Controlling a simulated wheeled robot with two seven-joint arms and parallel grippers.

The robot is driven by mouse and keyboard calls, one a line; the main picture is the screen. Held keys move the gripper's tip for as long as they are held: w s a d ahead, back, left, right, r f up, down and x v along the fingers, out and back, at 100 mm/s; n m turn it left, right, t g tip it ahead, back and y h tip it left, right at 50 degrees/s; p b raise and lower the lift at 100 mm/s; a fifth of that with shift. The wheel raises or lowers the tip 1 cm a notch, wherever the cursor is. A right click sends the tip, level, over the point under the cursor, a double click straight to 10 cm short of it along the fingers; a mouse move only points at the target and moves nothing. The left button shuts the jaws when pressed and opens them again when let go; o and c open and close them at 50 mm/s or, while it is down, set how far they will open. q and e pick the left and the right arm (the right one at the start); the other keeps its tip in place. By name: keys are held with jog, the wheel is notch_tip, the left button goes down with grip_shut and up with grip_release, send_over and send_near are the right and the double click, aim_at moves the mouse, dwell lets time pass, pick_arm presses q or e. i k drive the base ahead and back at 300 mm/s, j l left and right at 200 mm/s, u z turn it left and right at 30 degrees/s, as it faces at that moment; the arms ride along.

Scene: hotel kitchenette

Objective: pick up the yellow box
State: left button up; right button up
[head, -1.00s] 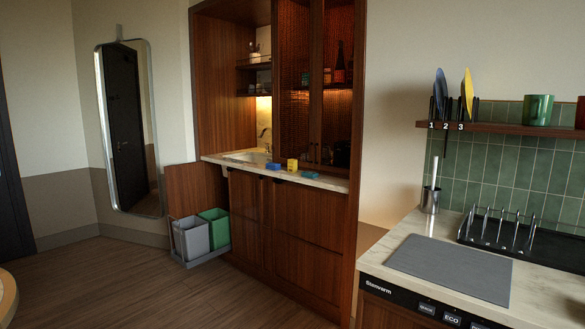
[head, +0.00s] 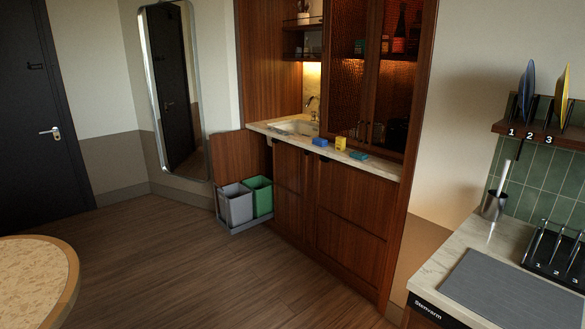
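The yellow box (head: 341,143) stands upright on the pale counter (head: 386,170) of the wooden kitchenette unit, some way off across the floor. A blue item (head: 320,142) lies to its left and a teal item (head: 358,155) lies to its right, both low and flat on the same counter. Neither of my grippers shows in the head view, so nothing of their state can be seen.
Pulled-out grey (head: 236,204) and green (head: 260,196) bins stand on the floor before the unit's left end. A round table (head: 68,290) is at the lower left. A counter with a grey mat (head: 510,293) is at the lower right. The wooden floor between is clear.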

aim_at(340, 144)
jog(key=i+j+u, duration=0.1)
jog(key=i+u, duration=0.2)
jog(key=i, duration=0.55)
jog(key=i+l+u, duration=0.15)
jog(key=i+u, duration=0.15)
jog(key=i, duration=0.5)
jog(key=i+l+z, duration=0.1)
jog(key=i+z, duration=0.25)
jog(key=i, duration=0.3)
jog(key=i+z, duration=0.3)
jog(key=i, duration=0.3)
jog(key=i+j+z, duration=0.35)
jog(key=i, duration=0.3)
jog(key=l, duration=0.1)
